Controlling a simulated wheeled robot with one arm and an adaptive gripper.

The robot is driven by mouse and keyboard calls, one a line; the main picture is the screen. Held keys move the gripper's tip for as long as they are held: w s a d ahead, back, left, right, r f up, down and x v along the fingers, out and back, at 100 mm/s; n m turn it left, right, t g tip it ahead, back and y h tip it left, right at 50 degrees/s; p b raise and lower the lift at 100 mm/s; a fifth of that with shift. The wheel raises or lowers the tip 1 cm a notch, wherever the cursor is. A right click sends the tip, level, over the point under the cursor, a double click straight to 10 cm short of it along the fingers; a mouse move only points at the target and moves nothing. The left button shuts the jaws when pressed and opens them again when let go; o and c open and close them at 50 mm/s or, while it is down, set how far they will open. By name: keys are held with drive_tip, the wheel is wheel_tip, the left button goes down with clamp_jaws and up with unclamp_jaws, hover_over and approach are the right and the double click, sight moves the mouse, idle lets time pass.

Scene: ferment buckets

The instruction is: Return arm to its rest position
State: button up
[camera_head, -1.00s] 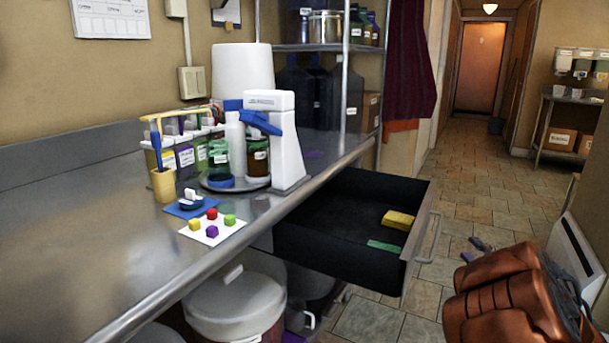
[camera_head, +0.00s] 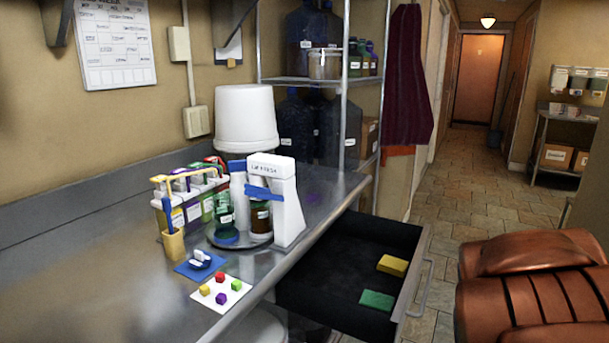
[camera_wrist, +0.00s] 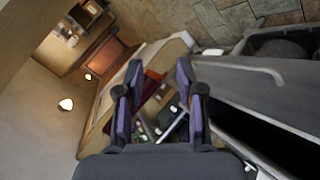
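My gripper (camera_wrist: 159,80) shows in the wrist view with its two dark, purple-sided fingers spread apart and nothing between them. It is tilted, looking past the edge of the open drawer (camera_wrist: 265,122) toward the shelf and hallway. The gripper itself is not visible in the head view.
The drawer (camera_head: 408,290) is pulled out below the steel counter (camera_head: 100,290), with a yellow block (camera_head: 392,265) and a green block (camera_head: 377,300) inside. A white dispenser stand (camera_head: 275,200) and a bucket (camera_head: 246,118) stand on the counter. Tiled floor (camera_head: 480,190) is clear toward the hallway.

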drive_tip(key=s+a+r+m+g+y+p, duration=0.1)
drive_tip(key=s+a+r+g+y+p, duration=0.1)
drive_tip(key=s+a, duration=0.6)
drive_tip(key=s+a+r+m+g+y+p, duration=0.1)
drive_tip(key=s+a+r+g+y+p, duration=0.1)
drive_tip(key=s+a+g+p, duration=0.3)
drive_tip(key=s+a+r+m+g+y+p, duration=0.1)
drive_tip(key=s+a+r+g+y+p, duration=0.2)
drive_tip(key=s+a, duration=0.9)
drive_tip(key=s+r+p, duration=0.1)
drive_tip(key=s+p, duration=0.1)
drive_tip(key=s, duration=0.3)
drive_tip(key=shift+a+r+g+p, duration=0.15)
drive_tip(key=shift+a+g+p, duration=0.05)
drive_tip(key=shift+g+p, duration=0.2)
